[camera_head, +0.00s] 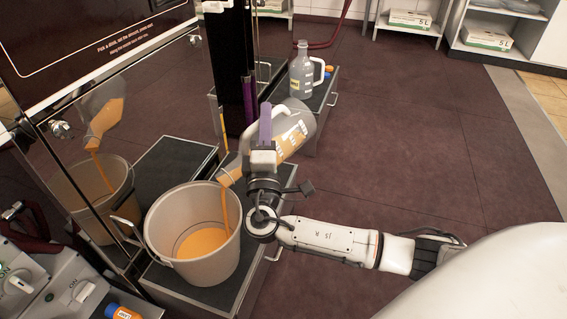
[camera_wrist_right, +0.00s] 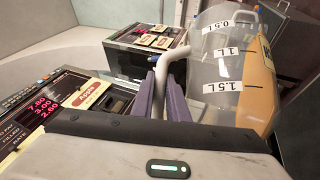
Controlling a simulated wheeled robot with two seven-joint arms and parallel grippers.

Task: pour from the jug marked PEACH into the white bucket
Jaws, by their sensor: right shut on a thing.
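A clear jug (camera_head: 302,118) with orange liquid is tilted, its spout down to the left above the white bucket (camera_head: 208,272). A thin orange stream falls from the spout into the bucket, where a pool of orange liquid lies on the bottom. My right gripper (camera_head: 265,128), with purple fingers, is shut on the jug's handle. In the wrist view the fingers (camera_wrist_right: 168,98) close around the pale handle, and the jug (camera_wrist_right: 222,60) shows 0.5 L, 1 L and 1.5 L marks. I cannot see a PEACH mark on it. My left gripper is not in view.
The bucket stands on a dark-topped stand (camera_head: 178,160) beside a mirror-like steel panel that reflects it. Another clear jug (camera_head: 301,72) stands upright on a second dark platform behind. Shelves with boxes (camera_head: 488,37) are at the back right. The floor at right is clear.

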